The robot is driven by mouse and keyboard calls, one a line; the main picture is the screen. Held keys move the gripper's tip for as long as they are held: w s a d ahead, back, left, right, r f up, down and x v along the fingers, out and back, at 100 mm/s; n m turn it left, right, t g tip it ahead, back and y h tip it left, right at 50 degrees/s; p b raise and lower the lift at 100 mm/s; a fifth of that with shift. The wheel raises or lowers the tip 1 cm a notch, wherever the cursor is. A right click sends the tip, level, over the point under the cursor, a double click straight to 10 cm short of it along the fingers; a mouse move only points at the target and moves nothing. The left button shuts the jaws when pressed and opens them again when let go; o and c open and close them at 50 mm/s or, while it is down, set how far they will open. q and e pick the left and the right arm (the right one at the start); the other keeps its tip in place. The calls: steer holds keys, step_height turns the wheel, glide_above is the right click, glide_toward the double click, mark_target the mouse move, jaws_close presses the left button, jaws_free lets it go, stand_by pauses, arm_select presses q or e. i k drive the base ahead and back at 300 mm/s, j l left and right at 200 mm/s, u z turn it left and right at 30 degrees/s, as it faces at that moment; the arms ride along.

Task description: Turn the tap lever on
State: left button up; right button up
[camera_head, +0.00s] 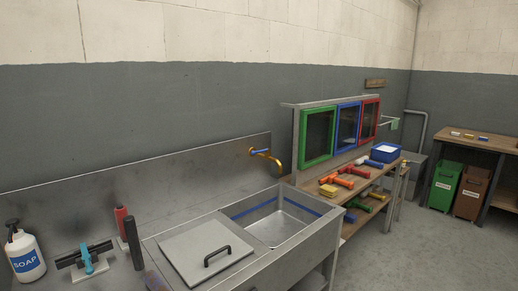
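The tap is a brass-coloured curved spout (277,163) on the metal splashback above the sink. A small blue lever (260,152) sits at the tap, lying roughly sideways. The sink basin (276,225) below is open and looks empty, with a blue line around its inner wall. I cannot tell whether any water runs from the spout. Neither of my grippers shows in the head view.
A grey lid with a black handle (217,257) covers the counter left of the basin. A soap bottle (25,253), a teal-and-black tool (87,260), a red bottle (121,222) and a dark cylinder (134,243) stand farther left. A bench with coloured tools (340,184) is at right.

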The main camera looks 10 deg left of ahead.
mark_target(254, 153)
steer(key=i+l, duration=0.35)
steer(key=i+l+u, duration=0.15)
steer(key=i+l, duration=0.25)
steer(key=l, duration=0.15)
